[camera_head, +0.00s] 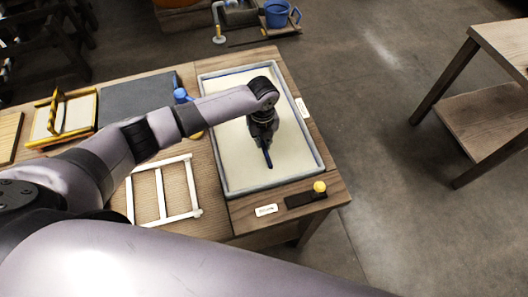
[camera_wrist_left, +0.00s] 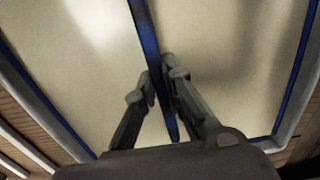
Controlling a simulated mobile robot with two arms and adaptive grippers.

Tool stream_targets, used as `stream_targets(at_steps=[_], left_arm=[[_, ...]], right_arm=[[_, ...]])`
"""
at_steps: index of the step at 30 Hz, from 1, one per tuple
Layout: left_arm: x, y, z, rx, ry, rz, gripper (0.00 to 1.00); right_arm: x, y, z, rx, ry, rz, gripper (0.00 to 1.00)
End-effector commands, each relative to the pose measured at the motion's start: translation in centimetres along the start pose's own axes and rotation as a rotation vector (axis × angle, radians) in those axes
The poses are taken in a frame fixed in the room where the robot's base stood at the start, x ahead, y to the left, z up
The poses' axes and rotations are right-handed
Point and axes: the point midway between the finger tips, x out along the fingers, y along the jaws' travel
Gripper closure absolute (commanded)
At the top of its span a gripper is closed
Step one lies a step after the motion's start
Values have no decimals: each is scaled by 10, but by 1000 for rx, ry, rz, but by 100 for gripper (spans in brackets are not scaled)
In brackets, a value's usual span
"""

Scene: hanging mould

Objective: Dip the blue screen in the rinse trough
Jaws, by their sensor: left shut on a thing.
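A grey-rimmed rectangular trough (camera_head: 314,141) full of cream colour stands at the right end of the workbench. I cannot read its label. Blue edges of the screen (camera_head: 229,72) show just inside the rim, along both sides in the left wrist view (camera_wrist_left: 298,82). The screen appears to lie level within the trough; its depth is unclear. My left gripper (camera_head: 266,145) points down over the middle of the trough. In the left wrist view its fingers (camera_wrist_left: 160,85) are closed on a blue bar (camera_wrist_left: 147,35) crossing the screen. My right gripper is out of view.
A white slatted frame (camera_head: 161,190) lies left of the trough. A dark slab (camera_head: 137,93) and a yellow-edged frame (camera_head: 65,115) sit farther left. A yellow knob (camera_head: 319,186) is at the front right corner. Another table (camera_head: 490,110) stands at the right, across open floor.

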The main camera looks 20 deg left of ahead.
Motion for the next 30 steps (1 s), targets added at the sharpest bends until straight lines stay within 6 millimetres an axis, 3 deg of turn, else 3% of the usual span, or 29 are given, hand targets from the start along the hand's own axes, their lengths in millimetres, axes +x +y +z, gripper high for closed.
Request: stream_targets(at_steps=[6,14,30], left_arm=[[-3,0,-16,2,0,0,100],[-1,0,-21,1,-1,-2,100],[1,0,7,-1,-1,-1,100]], right_arm=[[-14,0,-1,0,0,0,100],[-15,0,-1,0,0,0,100],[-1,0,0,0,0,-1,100]])
